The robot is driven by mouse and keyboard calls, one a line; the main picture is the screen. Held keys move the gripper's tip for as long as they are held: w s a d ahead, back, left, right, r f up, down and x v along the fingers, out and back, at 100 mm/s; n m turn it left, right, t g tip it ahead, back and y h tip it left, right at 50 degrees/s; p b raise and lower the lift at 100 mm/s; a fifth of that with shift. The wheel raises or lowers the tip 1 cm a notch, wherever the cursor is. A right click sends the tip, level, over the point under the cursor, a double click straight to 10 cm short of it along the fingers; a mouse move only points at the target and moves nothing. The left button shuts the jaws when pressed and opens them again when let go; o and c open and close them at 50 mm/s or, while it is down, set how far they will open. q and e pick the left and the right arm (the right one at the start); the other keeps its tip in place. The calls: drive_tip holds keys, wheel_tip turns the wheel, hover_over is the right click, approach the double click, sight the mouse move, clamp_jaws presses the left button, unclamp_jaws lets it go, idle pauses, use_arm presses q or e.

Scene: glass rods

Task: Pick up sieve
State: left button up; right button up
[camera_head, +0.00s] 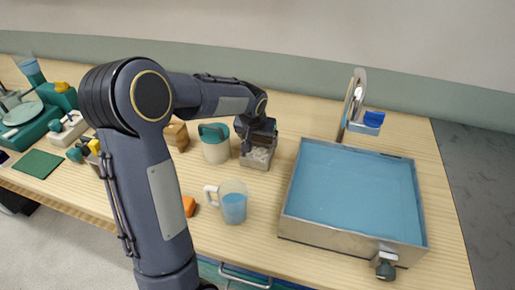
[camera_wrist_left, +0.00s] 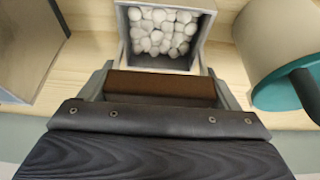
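I cannot make out a sieve for certain in either view. My left gripper (camera_head: 258,143) reaches down over the bench at a small grey box of white balls (camera_head: 257,160). The wrist view shows the box (camera_wrist_left: 160,30) just beyond my left gripper (camera_wrist_left: 160,72). The fingers stand wide apart. A brown bar (camera_wrist_left: 160,87) spans the space between them, and I cannot tell whether it is held. My right gripper is not in view.
A white jar with teal lid (camera_head: 215,146) stands left of the box. A jug with blue contents (camera_head: 233,206) stands nearer the front. A blue-filled metal sink (camera_head: 352,190) is at right, with a blue block (camera_head: 373,119) behind. Wooden blocks (camera_head: 177,135) stand left.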

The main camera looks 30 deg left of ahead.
use_arm(q)
drive_tip(key=c, duration=0.4)
drive_tip(key=shift+o, duration=0.2)
drive_tip(key=shift+r, duration=0.15)
drive_tip(key=shift+r, duration=0.65)
drive_tip(key=s+d+r+b, duration=0.1)
drive_tip(key=s+d+r, duration=0.5)
drive_tip(key=s+r, duration=0.5)
drive_tip(key=shift+s+d+r+b, duration=0.25)
drive_tip(key=shift+s+d+b, duration=0.1)
drive_tip(key=shift+s, duration=0.35)
